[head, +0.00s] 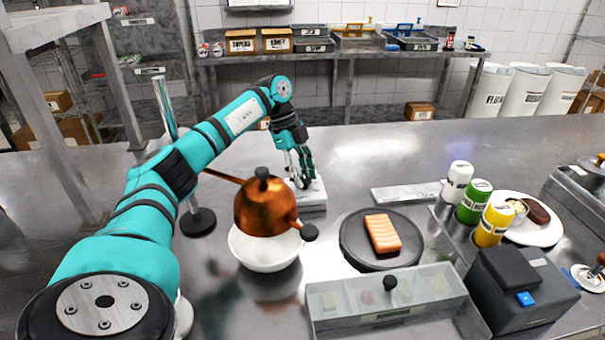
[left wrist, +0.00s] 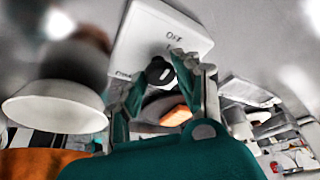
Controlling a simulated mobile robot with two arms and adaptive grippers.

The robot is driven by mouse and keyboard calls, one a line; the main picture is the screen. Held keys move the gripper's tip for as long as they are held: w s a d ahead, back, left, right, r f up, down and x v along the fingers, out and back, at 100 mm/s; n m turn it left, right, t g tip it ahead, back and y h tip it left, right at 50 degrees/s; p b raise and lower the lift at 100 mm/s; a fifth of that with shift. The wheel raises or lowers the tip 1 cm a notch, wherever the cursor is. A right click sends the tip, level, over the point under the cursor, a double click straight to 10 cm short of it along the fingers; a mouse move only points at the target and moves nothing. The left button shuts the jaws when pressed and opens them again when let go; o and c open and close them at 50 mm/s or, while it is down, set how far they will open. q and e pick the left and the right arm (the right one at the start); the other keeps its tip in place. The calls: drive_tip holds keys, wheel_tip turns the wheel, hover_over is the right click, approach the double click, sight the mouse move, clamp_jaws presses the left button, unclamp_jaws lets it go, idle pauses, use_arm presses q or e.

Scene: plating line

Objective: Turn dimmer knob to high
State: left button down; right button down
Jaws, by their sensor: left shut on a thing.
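The dimmer (head: 314,199) is a pale box on the steel counter, behind the white bowl. In the left wrist view the dimmer (left wrist: 150,38) shows a white top with the letters "OFF" and a dark round knob (left wrist: 158,70). My left gripper (head: 303,184) reaches down over the dimmer, with its fingers on either side of the knob, shut on it. In the head view the fingers and copper kettle hide the knob. Its exact setting cannot be read. My right gripper is not in view.
A copper kettle (head: 262,207) appears over a white bowl (head: 264,254), close in front of the dimmer. A dark round plate (head: 354,246) with a salmon piece (head: 382,233) lies to the right. Squeeze bottles (head: 474,201) stand farther right. The counter behind the dimmer is clear.

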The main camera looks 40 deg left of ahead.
use_arm(q)
drive_tip(key=shift+w+r+m+g+p, duration=0.1)
drive_tip(key=shift+r+m+g+p, duration=0.25)
drive_tip(key=shift+m+p, duration=0.85)
drive_tip(key=shift+f+m+g+p, duration=0.1)
drive_tip(key=shift+m+g+p, duration=0.15)
drive_tip(key=shift+m+p, duration=0.5)
drive_tip(key=shift+w+f+m+g+p, duration=0.15)
drive_tip(key=shift+m+g+p, duration=0.25)
drive_tip(key=shift+m+p, duration=0.2)
drive_tip(key=shift+m+g+y, duration=0.3)
drive_tip(key=shift+m+y, duration=0.1)
drive_tip(key=shift+m, duration=0.65)
drive_tip(key=m, duration=0.2)
drive_tip(key=shift+w+d+m+g+y, duration=0.1)
drive_tip(key=shift+m+g+y, duration=0.2)
drive_tip(key=shift+g, duration=0.1)
drive_tip(key=m+g+y, duration=0.1)
drive_tip(key=m, duration=0.3)
drive_tip(key=shift+w+d+m+b, duration=0.1)
drive_tip(key=shift+m+b, duration=0.2)
drive_tip(key=m+y+p, duration=0.1)
drive_tip(key=m+y, duration=0.1)
drive_tip(key=m, duration=0.2)
drive_tip(key=shift+d+m, duration=0.15)
drive_tip(key=shift+m, duration=0.15)
drive_tip(key=m+y+p, duration=0.2)
drive_tip(key=m, duration=0.2)
drive_tip(key=shift+d+m, duration=0.15)
drive_tip(key=shift+m, duration=0.25)
